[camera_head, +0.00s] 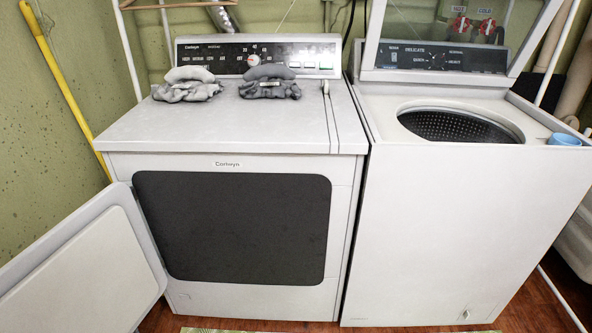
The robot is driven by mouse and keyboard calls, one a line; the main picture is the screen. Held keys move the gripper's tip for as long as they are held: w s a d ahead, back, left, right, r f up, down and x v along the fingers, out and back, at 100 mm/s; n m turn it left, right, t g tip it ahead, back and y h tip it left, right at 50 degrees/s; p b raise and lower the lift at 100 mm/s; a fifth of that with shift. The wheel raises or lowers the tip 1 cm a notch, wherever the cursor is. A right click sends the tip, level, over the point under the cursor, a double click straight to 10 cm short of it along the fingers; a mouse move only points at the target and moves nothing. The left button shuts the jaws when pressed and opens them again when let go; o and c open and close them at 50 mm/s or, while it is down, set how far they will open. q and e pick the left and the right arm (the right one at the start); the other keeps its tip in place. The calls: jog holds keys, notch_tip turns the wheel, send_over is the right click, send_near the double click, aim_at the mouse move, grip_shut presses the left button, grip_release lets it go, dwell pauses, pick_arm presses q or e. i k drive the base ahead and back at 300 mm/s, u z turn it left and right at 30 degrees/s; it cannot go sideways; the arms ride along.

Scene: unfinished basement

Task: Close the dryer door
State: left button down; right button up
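The white dryer (345,215) stands in the middle of the view. Its dark opening (235,225) faces me and shows uncovered; nothing can be made out inside it. The white dryer door (75,275) is open. It swings out to the left of the opening and toward me, with its inner panel facing me. The door is cut off by the left and lower edges of the picture. Neither of my grippers is in view.
Two grey bundles of cloth (188,85) (269,82) lie on the dryer top. A washer (445,225) with its lid raised stands at the right, with a blue cup (563,139) on it. A yellow pole (65,85) leans at the left wall. A mat (250,331) lies on the floor.

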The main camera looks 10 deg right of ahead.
aim_at(99, 269)
jog(key=k, duration=0.55)
jog(key=u, duration=0.8)
jog(key=i, duration=1.1)
jog(key=u, duration=0.3)
